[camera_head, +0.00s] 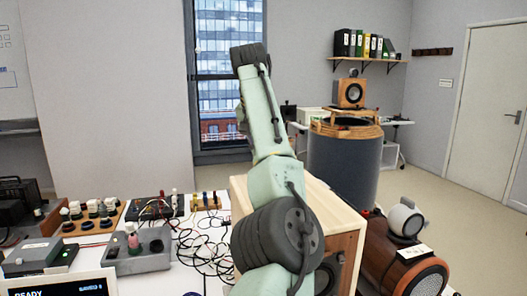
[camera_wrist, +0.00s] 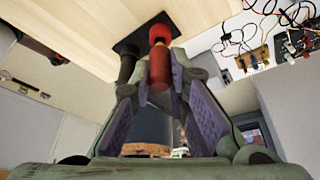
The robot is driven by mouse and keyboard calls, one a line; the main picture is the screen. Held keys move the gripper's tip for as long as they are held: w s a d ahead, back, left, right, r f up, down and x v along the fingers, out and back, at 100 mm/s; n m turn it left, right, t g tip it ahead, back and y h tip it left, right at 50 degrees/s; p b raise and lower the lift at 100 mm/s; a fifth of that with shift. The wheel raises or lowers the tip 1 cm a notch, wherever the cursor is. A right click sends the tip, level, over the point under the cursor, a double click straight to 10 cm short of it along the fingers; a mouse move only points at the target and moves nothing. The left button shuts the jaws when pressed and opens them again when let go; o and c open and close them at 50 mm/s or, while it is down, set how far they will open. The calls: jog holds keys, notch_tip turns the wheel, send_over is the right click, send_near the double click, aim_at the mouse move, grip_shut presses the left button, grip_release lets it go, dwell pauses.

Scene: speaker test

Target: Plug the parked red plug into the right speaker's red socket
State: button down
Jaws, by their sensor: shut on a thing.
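My gripper (camera_wrist: 157,76) is shut on the red plug (camera_wrist: 159,68) in the wrist view. The plug's far end lines up with the red socket (camera_wrist: 160,34) on a small black plate of a pale wooden speaker (camera_wrist: 75,35). Plug and socket overlap in this view, so I cannot tell whether the plug is in or only in front. A black plug or post (camera_wrist: 128,62) stands beside it on the same plate. In the head view the wooden speaker (camera_head: 345,216) is partly behind my arm, and my gripper is hidden there.
A white table at left carries a grey box (camera_head: 140,258), a plug board (camera_head: 92,220) and tangled cables (camera_head: 205,245). A dark drum (camera_head: 345,165) stands behind. Floor is open at far right.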

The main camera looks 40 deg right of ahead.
jog(key=shift+f+b, duration=0.75)
jog(key=shift+f, duration=0.15)
jog(key=c, duration=1.5)
grip_release()
jog(key=shift+o, duration=0.2)
